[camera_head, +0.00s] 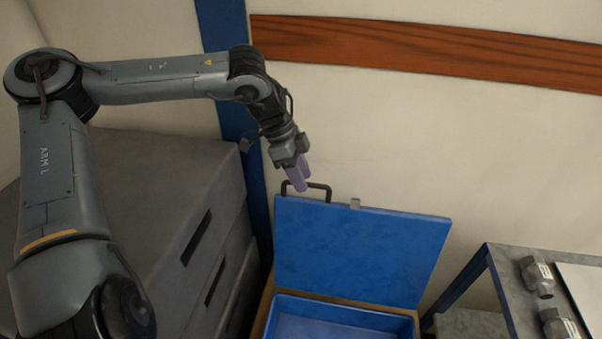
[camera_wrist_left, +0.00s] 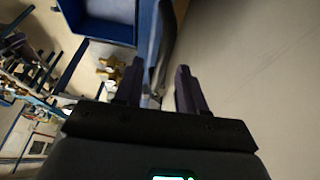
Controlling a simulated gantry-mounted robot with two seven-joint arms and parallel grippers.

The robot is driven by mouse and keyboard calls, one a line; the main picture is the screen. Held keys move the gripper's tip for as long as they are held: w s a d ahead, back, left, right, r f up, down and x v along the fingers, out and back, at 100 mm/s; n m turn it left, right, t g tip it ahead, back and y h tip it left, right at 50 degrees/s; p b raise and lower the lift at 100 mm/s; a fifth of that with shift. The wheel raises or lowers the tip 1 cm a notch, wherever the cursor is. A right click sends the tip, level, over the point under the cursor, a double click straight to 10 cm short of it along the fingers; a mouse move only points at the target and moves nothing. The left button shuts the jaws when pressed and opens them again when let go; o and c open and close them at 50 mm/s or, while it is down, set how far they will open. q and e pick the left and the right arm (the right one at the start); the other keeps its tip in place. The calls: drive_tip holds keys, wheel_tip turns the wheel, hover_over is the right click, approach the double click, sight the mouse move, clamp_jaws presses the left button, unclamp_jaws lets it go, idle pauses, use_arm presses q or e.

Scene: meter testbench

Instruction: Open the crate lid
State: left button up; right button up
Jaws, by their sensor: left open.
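The blue crate (camera_head: 345,306) stands low in the head view, its top open. Its blue lid (camera_head: 360,250) stands raised, hinged along the crate's back edge. Contact cannot be told. In the left wrist view, the fingers (camera_wrist_left: 160,78) are apart, with the lid's edge (camera_wrist_left: 147,38) beyond them and the crate (camera_wrist_left: 105,22) to the left.
Grey stacked cases (camera_head: 165,190) with dark slots stand left of the crate. A metal table (camera_head: 510,285) with metal fittings (camera_head: 538,277) stands at the right. A pale wall with a wooden rail (camera_head: 420,50) and a blue post (camera_head: 232,90) is behind the lid.

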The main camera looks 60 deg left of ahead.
use_arm(q)
drive_tip(key=shift+f, duration=0.15)
clamp_jaws()
use_arm(e)
drive_tip(key=shift+a, duration=0.1)
